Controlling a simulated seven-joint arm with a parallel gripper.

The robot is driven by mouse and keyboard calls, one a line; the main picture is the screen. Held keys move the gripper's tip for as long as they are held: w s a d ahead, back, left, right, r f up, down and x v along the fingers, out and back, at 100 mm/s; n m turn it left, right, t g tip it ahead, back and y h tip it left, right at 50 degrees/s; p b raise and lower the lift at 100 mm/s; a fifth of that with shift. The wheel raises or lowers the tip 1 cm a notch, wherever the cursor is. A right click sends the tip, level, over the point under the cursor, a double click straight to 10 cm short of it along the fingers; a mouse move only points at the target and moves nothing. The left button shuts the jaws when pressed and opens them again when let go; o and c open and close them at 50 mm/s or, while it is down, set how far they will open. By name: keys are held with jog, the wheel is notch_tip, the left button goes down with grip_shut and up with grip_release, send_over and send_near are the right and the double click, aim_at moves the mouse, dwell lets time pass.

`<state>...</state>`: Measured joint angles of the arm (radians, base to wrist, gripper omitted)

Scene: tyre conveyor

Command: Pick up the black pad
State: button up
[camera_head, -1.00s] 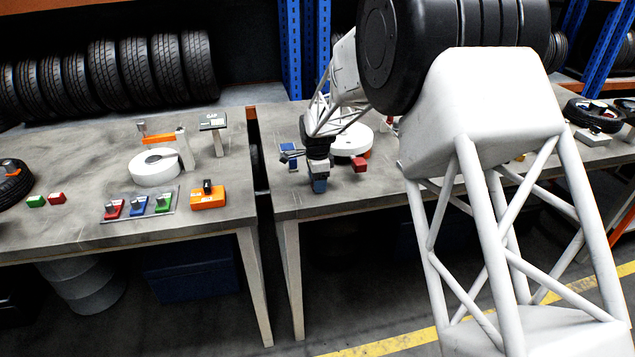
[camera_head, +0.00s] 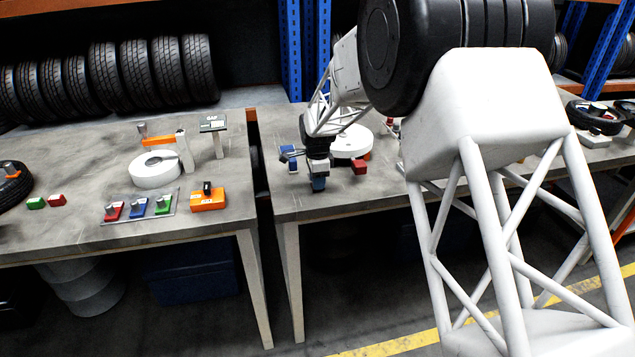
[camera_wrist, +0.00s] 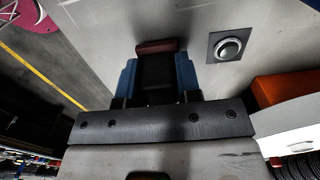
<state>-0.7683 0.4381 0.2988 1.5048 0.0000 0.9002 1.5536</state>
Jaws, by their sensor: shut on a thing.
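My gripper (camera_head: 319,183) is over the left front part of the right-hand table. In the wrist view its two blue fingers (camera_wrist: 160,80) stand on both sides of the black pad (camera_wrist: 155,72) and are shut on it. A dark red piece (camera_wrist: 156,46) shows at the pad's far end; I cannot tell whether it is joined to the pad. In the head view the pad is too small to make out against the gripper. I cannot tell whether it touches the table.
A round metal knob on a dark plate (camera_wrist: 230,47) is beside the gripper. A red block (camera_head: 359,167) and a white disc (camera_head: 352,141) stand to its right. A gap separates this table from the left table (camera_head: 90,160), which holds switches and an orange box (camera_head: 208,200).

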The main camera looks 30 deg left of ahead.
jog(key=shift+r, duration=0.55)
jog(key=shift+s+d+r, duration=0.1)
jog(key=shift+s+r, duration=0.05)
jog(key=shift+r, duration=0.7)
jog(key=s+d+r, duration=0.1)
jog(key=s+d, duration=0.9)
jog(key=s, duration=0.1)
jog(key=shift+s+d+r, duration=0.2)
jog(key=shift+d, duration=0.15)
